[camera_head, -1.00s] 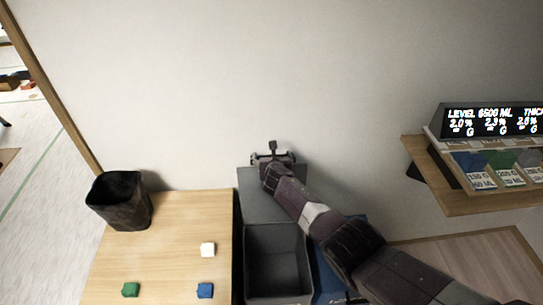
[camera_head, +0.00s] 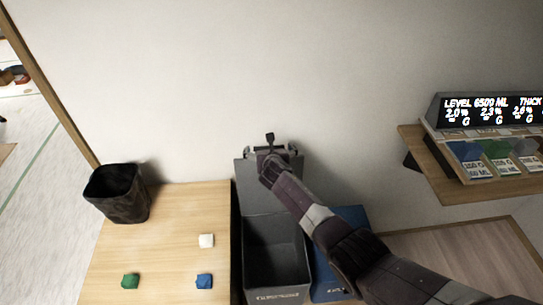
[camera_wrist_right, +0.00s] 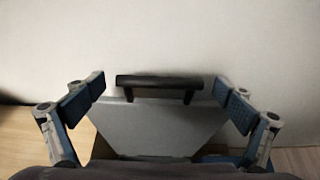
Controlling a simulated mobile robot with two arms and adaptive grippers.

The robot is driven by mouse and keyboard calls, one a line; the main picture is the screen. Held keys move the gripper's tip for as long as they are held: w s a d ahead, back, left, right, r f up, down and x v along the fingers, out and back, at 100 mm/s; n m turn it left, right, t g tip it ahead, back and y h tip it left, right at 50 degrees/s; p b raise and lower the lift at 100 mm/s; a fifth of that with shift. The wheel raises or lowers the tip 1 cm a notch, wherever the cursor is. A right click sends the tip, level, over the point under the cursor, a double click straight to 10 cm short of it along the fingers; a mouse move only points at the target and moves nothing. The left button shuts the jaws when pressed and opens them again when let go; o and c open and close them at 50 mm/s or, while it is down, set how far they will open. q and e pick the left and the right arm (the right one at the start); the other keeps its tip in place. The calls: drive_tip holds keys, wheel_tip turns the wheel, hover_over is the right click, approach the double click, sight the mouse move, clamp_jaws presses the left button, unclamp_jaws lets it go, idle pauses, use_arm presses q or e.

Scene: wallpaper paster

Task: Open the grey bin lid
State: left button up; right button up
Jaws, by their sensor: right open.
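The grey bin (camera_head: 276,255) stands right of the wooden table, and its dark interior is exposed. Its grey lid (camera_head: 250,180) is raised at the back of the bin, near the wall. In the right wrist view, the lid (camera_wrist_right: 150,125) carries a black bar handle (camera_wrist_right: 160,81). My right gripper (camera_head: 272,151) is at the lid's top edge. In the wrist view, its blue-padded fingers (camera_wrist_right: 160,90) are spread wide on either side of the handle, with visible gaps. My left gripper is out of view.
A blue bin (camera_head: 328,282) stands right of the grey one, partly behind my right arm. The table (camera_head: 165,230) holds a black bin (camera_head: 118,193) and white, green and blue blocks. A shelf (camera_head: 450,190) with a display (camera_head: 490,112) is at the right.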

drive_tip(key=v, duration=1)
idle(0.6)
